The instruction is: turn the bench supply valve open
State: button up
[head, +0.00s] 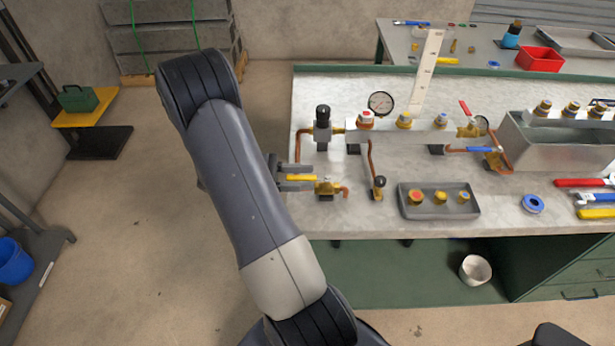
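A brass valve (327,187) with a yellow lever (302,178) sits at the left front of the grey bench top, joined to copper pipe. The lever points left, toward my arm. No label on it is readable, so I cannot confirm that it is the bench supply valve. My gripper (297,177) is at the bench's left edge, with one dark finger beyond the lever and one on the near side. The fingers look apart, with the lever between them; whether they touch it is too small to tell. My forearm hides the gripper's base.
Behind stand a black-topped regulator (323,128), a pressure gauge (381,103) and a manifold with coloured knobs (404,120). A red lever (465,108) and blue lever (481,149) are further right. A grey tray (438,211) of fittings lies right of the valve.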

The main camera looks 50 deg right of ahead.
jog(key=v, duration=0.9)
jog(key=shift+b, duration=0.45)
jog(key=p+x, duration=0.1)
jog(key=x, duration=1)
jog(key=shift+w+a, duration=0.15)
jog(key=shift+w, duration=0.05)
jog(key=shift+s+h, duration=0.2)
jog(key=shift+h, duration=0.1)
